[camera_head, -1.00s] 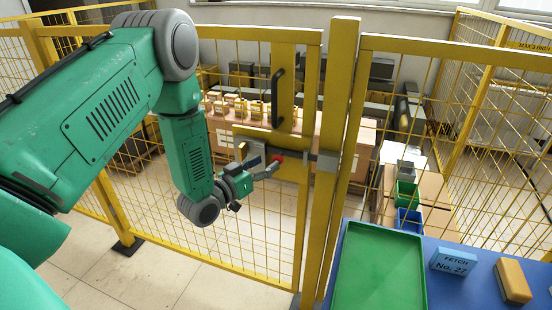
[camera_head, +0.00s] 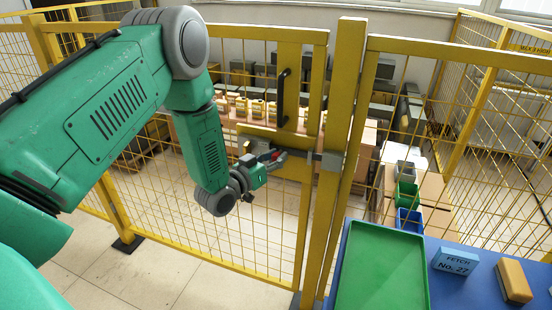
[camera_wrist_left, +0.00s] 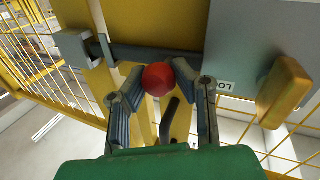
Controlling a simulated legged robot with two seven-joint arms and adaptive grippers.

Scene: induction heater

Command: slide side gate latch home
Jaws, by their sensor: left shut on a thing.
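The side gate latch is a dark sliding bar (camera_wrist_left: 160,56) with a round red knob (camera_wrist_left: 157,80), mounted on a yellow plate of the mesh gate. In the head view the knob (camera_head: 267,156) is partly covered by my left gripper (camera_head: 277,160). In the left wrist view the fingers of my left gripper (camera_wrist_left: 157,72) sit on either side of the knob and are shut on it. The bar reaches right in the head view to a grey bracket (camera_head: 331,161) on the gate post; this bracket also shows in the wrist view (camera_wrist_left: 100,49). My right gripper is not in view.
A black gate handle (camera_head: 281,98) stands above the latch. A blue table with a green tray (camera_head: 383,268), a blue box (camera_head: 454,261) and a yellow-orange block (camera_head: 514,281) is at lower right. A grey plate with a yellow block (camera_wrist_left: 285,91) is beside the knob.

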